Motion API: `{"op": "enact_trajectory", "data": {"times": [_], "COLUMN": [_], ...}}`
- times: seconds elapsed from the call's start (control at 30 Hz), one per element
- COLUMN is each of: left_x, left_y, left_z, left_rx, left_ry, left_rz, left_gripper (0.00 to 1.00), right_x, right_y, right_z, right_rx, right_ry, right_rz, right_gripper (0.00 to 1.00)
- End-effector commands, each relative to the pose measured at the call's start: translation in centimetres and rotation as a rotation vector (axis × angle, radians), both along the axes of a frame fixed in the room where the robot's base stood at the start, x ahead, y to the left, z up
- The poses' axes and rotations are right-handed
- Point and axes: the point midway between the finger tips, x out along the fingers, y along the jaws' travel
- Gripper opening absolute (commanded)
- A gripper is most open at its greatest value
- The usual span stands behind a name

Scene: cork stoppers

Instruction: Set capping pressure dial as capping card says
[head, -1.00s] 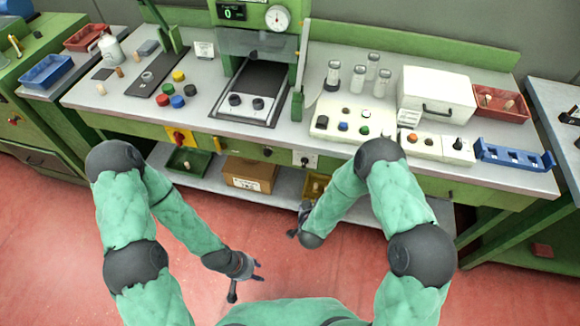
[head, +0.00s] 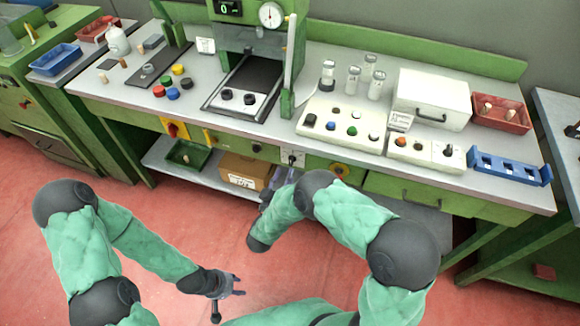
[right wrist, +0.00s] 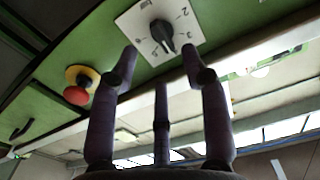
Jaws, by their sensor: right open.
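The dial is a black knob on a white numbered plate on the bench's green front; it shows in the head view (head: 293,158) and close up in the right wrist view (right wrist: 162,34). I cannot read its setting surely. My right gripper (head: 270,185) is open and empty, just below and in front of the dial; its fingers (right wrist: 160,62) stand apart below the knob, not around it. My left gripper (head: 228,296) looks open and empty, low over the floor. Small white cards stand at the press's left (head: 205,46) and by the button panels (head: 400,121); their print is too small to read.
A red emergency button on yellow (right wrist: 78,88) is left of the dial in the wrist view. A red-yellow switch (head: 174,129) is further left along the front. A cardboard box (head: 243,171) and a green tray (head: 187,155) sit on the lower shelf.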

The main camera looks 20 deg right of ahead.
Motion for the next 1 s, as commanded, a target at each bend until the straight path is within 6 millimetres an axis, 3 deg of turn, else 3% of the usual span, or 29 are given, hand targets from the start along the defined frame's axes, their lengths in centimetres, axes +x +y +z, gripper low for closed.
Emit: {"op": "enact_trajectory", "data": {"times": [0.33,0.77,0.8,0.97,1.0], "left_x": [0.0,0.0,0.0,0.0,0.0], "left_y": [0.0,0.0,0.0,0.0,0.0], "left_z": [-1.8,-1.9,-1.9,-1.9,-2.0], "left_rx": [0.0,0.0,0.0,0.0,0.0], "left_ry": [0.001,0.001,0.001,0.001,0.0], "left_rz": [0.0,0.0,0.0,0.0,0.0], "left_gripper": [0.4,0.4,0.4,0.4,0.4], "right_x": [4.3,5.2,5.2,5.2,5.2], "right_y": [-3.0,-3.5,-3.5,-3.5,-3.6], "right_z": [-0.2,0.0,0.0,-0.1,-0.1], "right_rx": [0.001,0.0,0.0,0.0,0.0], "right_ry": [0.0,0.001,0.002,0.002,0.002], "right_rz": [-0.001,0.003,0.003,0.001,0.001], "right_gripper": [0.46,0.46,0.44,0.0,0.0]}}
